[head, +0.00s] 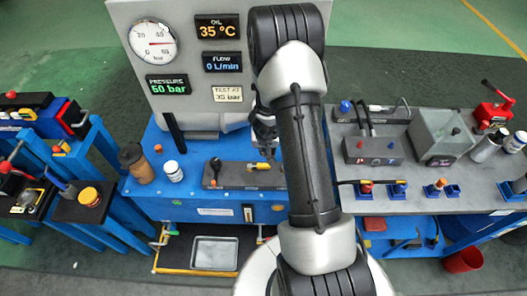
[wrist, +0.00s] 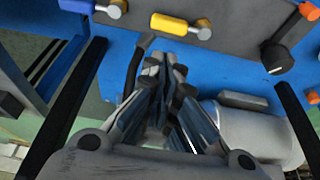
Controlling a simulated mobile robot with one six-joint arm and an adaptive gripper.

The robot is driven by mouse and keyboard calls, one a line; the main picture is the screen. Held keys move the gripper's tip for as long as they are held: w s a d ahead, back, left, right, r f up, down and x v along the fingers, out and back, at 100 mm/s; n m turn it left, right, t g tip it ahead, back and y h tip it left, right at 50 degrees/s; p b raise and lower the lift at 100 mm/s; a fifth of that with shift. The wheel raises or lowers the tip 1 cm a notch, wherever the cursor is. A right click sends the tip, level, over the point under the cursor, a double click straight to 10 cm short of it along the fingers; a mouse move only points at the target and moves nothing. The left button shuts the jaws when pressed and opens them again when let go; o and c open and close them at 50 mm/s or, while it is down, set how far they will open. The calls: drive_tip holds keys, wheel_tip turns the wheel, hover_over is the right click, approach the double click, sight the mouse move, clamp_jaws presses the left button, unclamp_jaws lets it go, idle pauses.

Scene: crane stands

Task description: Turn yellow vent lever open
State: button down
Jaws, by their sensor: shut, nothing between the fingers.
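The yellow vent lever (head: 261,166) lies on a grey block (head: 226,182) on the blue bench in the head view. In the wrist view the yellow lever (wrist: 170,25) is near the top, lying along the grey block, with a silver rounded end at its right. My gripper (head: 265,128) is above and behind the block in the head view, apart from the lever. In the wrist view my gripper (wrist: 163,70) is shut and empty, its fingertips below the lever in the picture. My arm hides the block's right end in the head view.
A black knob (head: 215,163) sits left of the lever on the block. A brown cup (head: 137,163) and a white jar (head: 173,171) stand further left. The display panel (head: 187,90) rises behind. A grey bench with fittings (head: 438,136) is at right.

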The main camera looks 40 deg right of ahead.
sight(259, 167)
drive_tip(key=b+x, duration=0.4)
drive_tip(key=x, duration=0.5)
drive_tip(key=shift+w+d+f, duration=0.1)
drive_tip(key=shift+w+f, duration=0.1)
drive_tip(key=shift+f, duration=0.15)
